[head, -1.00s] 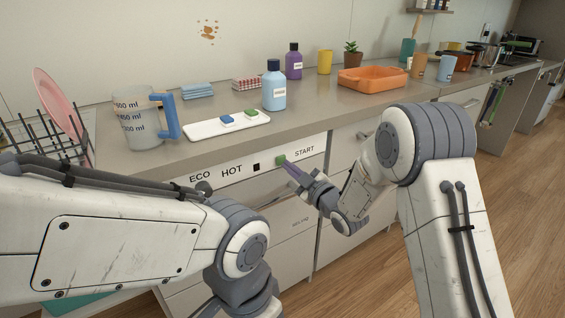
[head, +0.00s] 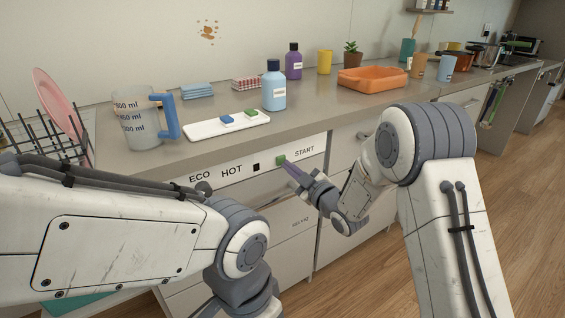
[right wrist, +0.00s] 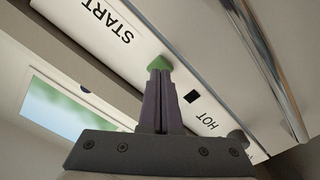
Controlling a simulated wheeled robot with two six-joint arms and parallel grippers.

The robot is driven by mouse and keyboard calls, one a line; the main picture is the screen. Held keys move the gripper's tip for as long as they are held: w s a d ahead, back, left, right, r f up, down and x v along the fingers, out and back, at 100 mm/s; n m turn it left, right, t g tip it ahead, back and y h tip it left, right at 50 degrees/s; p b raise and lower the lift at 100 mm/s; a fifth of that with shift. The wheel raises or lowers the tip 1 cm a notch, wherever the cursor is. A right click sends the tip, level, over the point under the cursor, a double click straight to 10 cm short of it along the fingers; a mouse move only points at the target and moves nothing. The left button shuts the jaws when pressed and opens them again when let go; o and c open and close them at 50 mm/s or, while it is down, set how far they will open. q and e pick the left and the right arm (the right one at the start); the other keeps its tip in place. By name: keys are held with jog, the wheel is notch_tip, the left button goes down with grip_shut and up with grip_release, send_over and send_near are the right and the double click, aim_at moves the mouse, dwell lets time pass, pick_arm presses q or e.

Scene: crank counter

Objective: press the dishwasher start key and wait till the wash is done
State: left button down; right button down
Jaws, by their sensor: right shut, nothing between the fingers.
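The dishwasher front panel (head: 231,170) has the words ECO, HOT and START and a small dark square (head: 256,167). The green start key (head: 281,160) is left of the word START; it also shows in the right wrist view (right wrist: 159,63). My right gripper (head: 287,165) is shut with nothing in it, its purple fingertips at the key. In the right wrist view the fingertips (right wrist: 160,72) overlap the key's lower edge; I cannot tell whether they press it. The dark square (right wrist: 190,97) looks unlit. My left gripper is out of view.
On the counter stand a measuring jug (head: 140,122), a white tray (head: 198,131) with a blue and a green block, a blue bottle (head: 273,92) and an orange bin (head: 372,79). A knob (head: 203,188) sits below ECO. The floor at right is clear.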

jog(key=shift+x, duration=0.8)
dwell(0.5)
jog(key=b+v, duration=0.1)
jog(key=v, duration=0.4)
dwell(0.4)
